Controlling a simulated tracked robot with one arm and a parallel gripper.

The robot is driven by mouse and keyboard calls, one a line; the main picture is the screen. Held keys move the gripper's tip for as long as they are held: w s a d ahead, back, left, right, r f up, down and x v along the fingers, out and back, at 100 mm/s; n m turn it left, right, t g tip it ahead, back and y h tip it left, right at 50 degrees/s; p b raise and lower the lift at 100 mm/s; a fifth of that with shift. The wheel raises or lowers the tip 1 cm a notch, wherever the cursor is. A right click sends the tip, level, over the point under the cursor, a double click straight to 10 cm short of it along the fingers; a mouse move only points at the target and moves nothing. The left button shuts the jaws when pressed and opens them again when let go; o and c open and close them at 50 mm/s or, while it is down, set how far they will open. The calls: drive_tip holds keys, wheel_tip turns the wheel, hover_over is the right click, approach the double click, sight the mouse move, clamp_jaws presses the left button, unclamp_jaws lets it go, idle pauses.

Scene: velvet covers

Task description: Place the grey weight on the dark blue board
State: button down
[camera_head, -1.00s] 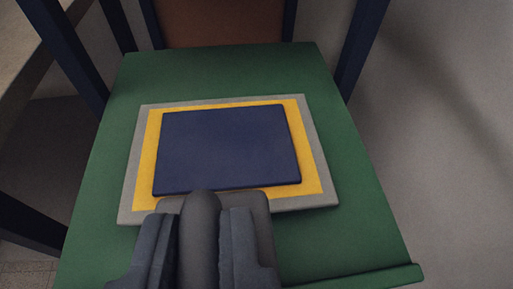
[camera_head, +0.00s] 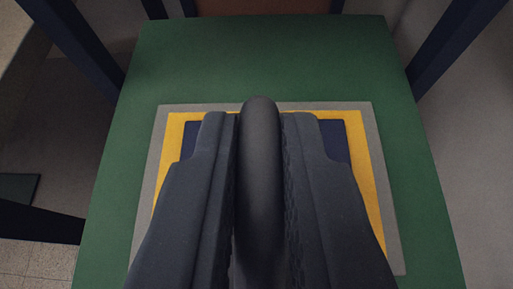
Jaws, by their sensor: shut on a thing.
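My gripper (camera_head: 260,130) is shut on the grey weight (camera_head: 260,165), whose dark rounded handle stands between the two fingers. The weight's lower part is hidden behind the fingers. The dark blue board (camera_head: 335,142) lies on a yellow sheet, and only its far corners show beside the fingers. The gripper and weight are in front of the board's middle in the view. I cannot tell whether the weight touches the board.
The yellow sheet (camera_head: 372,185) lies on a grey mat (camera_head: 388,200), on a green seat (camera_head: 265,60). Dark blue posts (camera_head: 455,40) rise at the seat's far corners. The far strip of the seat is clear.

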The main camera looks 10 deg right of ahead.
sight(266, 280)
drive_tip(key=w, duration=0.2)
drive_tip(key=w+d, duration=0.1)
drive_tip(key=w, duration=0.1)
drive_tip(key=shift+w+d+f, duration=0.1)
drive_tip(key=shift+w+d, duration=0.05)
drive_tip(key=shift+w, duration=0.25)
drive_tip(key=shift+f+b, duration=0.75)
drive_tip(key=shift+f, duration=1.05)
drive_tip(key=c, duration=1.5)
unclamp_jaws()
drive_tip(key=shift+s, duration=0.1)
drive_tip(key=shift+o, duration=0.2)
drive_tip(key=shift+s, duration=0.1)
drive_tip(key=p+v, duration=0.1)
drive_tip(key=v, duration=0.8)
drive_tip(key=shift+s+r+p, duration=0.25)
drive_tip(key=shift+r+p, duration=0.05)
drive_tip(key=shift+p, duration=0.1)
drive_tip(key=shift+v, duration=1.05)
